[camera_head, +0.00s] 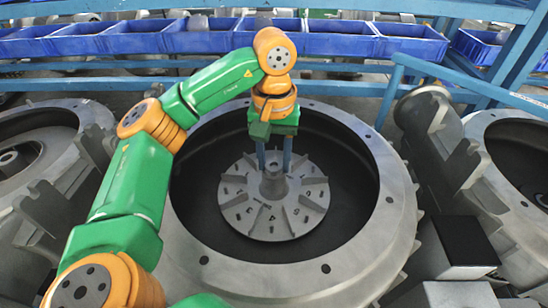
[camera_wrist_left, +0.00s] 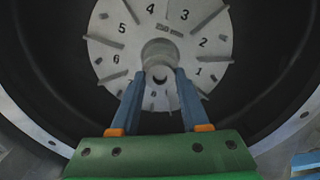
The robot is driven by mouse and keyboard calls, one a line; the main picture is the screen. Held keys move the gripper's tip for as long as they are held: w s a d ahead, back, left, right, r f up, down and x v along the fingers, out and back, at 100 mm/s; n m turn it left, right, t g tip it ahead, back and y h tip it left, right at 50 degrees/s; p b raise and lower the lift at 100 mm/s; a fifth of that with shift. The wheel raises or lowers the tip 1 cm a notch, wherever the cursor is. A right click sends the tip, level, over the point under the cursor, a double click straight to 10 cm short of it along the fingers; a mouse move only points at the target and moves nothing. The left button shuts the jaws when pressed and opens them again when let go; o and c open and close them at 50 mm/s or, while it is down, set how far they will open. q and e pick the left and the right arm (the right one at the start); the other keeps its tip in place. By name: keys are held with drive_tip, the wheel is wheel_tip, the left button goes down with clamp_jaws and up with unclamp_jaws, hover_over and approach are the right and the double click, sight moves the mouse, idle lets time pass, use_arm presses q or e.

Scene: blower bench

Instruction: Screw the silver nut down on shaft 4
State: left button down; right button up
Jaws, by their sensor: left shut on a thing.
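A grey finned disc (camera_head: 300,208) with numbers around its face lies inside the round blower housing (camera_head: 385,195). The central hub of the disc (camera_head: 272,186) stands upright; the disc also shows in the wrist view (camera_wrist_left: 112,50). My left gripper (camera_head: 273,168) reaches down from above, its two blue fingers on either side of the hub's top. In the wrist view the left fingertips (camera_wrist_left: 160,73) close on a small silver ring, seemingly the nut (camera_wrist_left: 160,72), with a dark hole in it. Its thread and seating are too small to tell. My right gripper is out of view.
Similar housings stand at the left (camera_head: 28,165) and right (camera_head: 510,150). Blue bins (camera_head: 340,42) line a rack behind. A blue rail (camera_head: 440,75) and a black box (camera_head: 465,243) are at the right. Inside the housing, dark free room surrounds the disc.

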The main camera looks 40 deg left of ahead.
use_arm(q)
drive_tip(key=m, duration=0.8)
drive_tip(key=c, duration=0.7)
unclamp_jaws()
